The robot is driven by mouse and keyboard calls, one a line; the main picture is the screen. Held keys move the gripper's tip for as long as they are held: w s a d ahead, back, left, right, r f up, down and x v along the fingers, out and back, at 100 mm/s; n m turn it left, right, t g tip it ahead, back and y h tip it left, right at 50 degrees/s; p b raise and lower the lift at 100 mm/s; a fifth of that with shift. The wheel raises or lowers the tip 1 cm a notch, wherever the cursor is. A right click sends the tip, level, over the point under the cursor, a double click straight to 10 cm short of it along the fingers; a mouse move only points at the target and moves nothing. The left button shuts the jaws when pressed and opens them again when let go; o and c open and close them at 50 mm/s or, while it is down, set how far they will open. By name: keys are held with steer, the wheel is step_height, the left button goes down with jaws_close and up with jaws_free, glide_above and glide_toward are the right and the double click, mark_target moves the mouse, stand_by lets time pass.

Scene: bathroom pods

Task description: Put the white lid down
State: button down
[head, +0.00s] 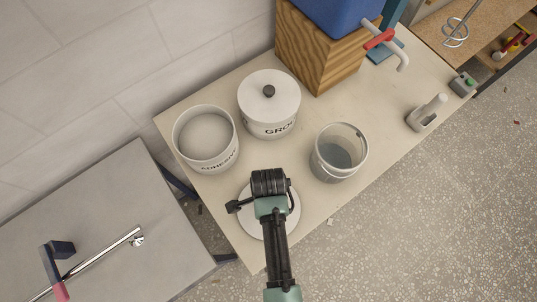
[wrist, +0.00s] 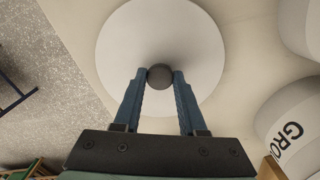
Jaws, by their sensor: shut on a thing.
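The white lid (wrist: 160,35) is a round disc with a dark knob (wrist: 159,77) at its middle. In the wrist view my gripper (wrist: 159,78) has its two blue fingers shut on that knob. In the head view the lid (head: 251,217) shows partly from under my gripper (head: 268,208), over the near left part of the bench top (head: 215,200). My arm hides much of the lid there. I cannot tell whether the lid touches the bench or is just above it.
An open tub marked ADHESIVE (head: 206,140) stands behind the lid. A lidded tub marked GROUT (head: 269,105) stands beside it. A clear bucket (head: 338,153) stands to the right, and a grey-white tool (head: 426,113) lies farther right. A wooden block (head: 315,50) bears a blue box.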

steer(key=shift+f, duration=0.1)
steer(key=shift+c, duration=2.3)
jaws_free()
step_height(320, 180, up, 12)
steer(key=f, duration=0.1)
steer(key=w+a+r+n+t+y, duration=0.1)
steer(key=w+a+r+n+t, duration=0.15)
steer(key=w+r, duration=0.45)
steer(key=w+a+r+n+t, duration=0.1)
steer(key=w+r+t, duration=0.3)
steer(key=w+r, duration=0.3)
steer(key=w+r+n+t, duration=0.2)
steer(key=w+r+t, duration=0.2)
steer(key=r, duration=0.6)
steer(key=w+r+n+t, duration=0.2)
steer(key=w+r+t, duration=0.2)
steer(key=r, duration=0.5)
step_height(320, 180, up, 21)
steer(key=s+d+n+t, duration=0.3)
steer(key=n+t, duration=0.1)
steer(key=t, duration=0.3)
steer(key=s+r+n+t, duration=0.2)
steer(key=s+r+t, duration=0.1)
steer(key=r, duration=0.4)
steer(key=s+r+n+t+h, duration=0.1)
steer(key=s+r+n+t, duration=0.1)
steer(key=s+r, duration=0.4)
steer(key=shift+s+d+r+t, duration=0.25)
steer(key=shift+d+r+t, duration=0.15)
steer(key=shift+r, duration=0.3)
